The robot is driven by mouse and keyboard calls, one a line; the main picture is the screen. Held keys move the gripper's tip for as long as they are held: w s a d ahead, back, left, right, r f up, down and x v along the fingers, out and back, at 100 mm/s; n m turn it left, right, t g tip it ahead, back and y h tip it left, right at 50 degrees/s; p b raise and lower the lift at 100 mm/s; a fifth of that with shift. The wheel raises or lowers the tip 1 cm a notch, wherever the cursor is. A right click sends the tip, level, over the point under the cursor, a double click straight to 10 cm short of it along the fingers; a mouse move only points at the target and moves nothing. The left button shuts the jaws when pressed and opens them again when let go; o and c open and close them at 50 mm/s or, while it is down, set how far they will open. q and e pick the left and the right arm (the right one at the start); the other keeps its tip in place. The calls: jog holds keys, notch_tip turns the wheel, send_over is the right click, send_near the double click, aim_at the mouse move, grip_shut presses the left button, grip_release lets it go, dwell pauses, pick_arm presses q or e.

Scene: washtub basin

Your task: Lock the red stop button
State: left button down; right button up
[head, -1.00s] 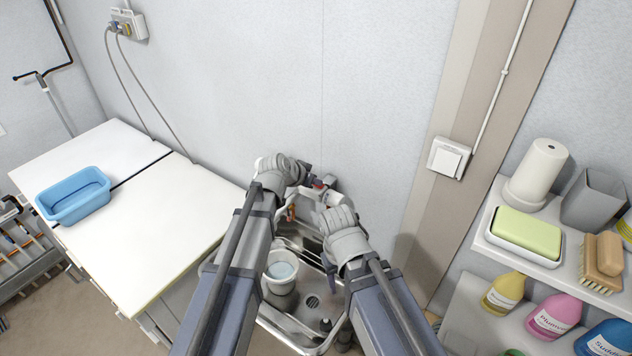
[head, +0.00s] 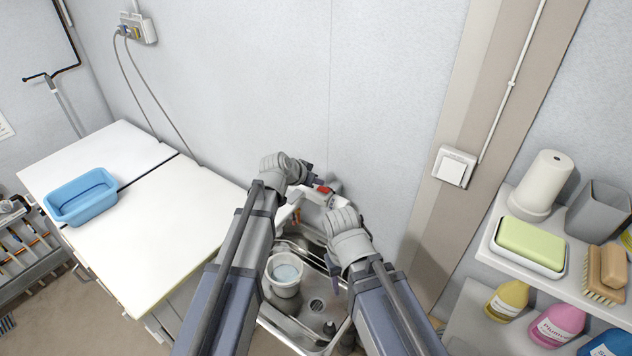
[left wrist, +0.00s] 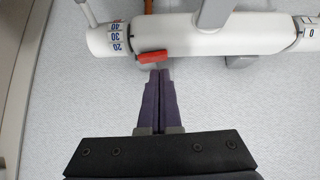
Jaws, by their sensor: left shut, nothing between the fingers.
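The red stop button (head: 323,189) is on the white faucet body against the back wall. In the left wrist view the red button (left wrist: 152,57) juts from the lower edge of the white faucet bar (left wrist: 180,32), beside a dial marked 20, 30 and 40 (left wrist: 116,38). My left gripper (head: 311,179) is shut and empty. Its fingertips (left wrist: 161,71) are right at the button's lower edge; I cannot tell whether they touch. My right arm's wrist stands right of the faucet; its fingertips are not clear.
A steel sink (head: 322,329) with a white bucket (head: 284,286) lies below the faucet. A white counter (head: 150,235) with a blue basin (head: 80,197) is at left. A shelf (head: 500,250) with a sponge (head: 530,240) and a brush (head: 606,275) is at right.

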pick_arm(q)
notch_tip(320, 180, up, 3)
jog(key=shift+r+p, duration=0.1)
jog(key=shift+p, duration=1)
jog(key=a+p+v, duration=0.1)
jog(key=p+v, duration=0.5)
jog(key=v, duration=0.3)
jog(key=shift+s, duration=0.1)
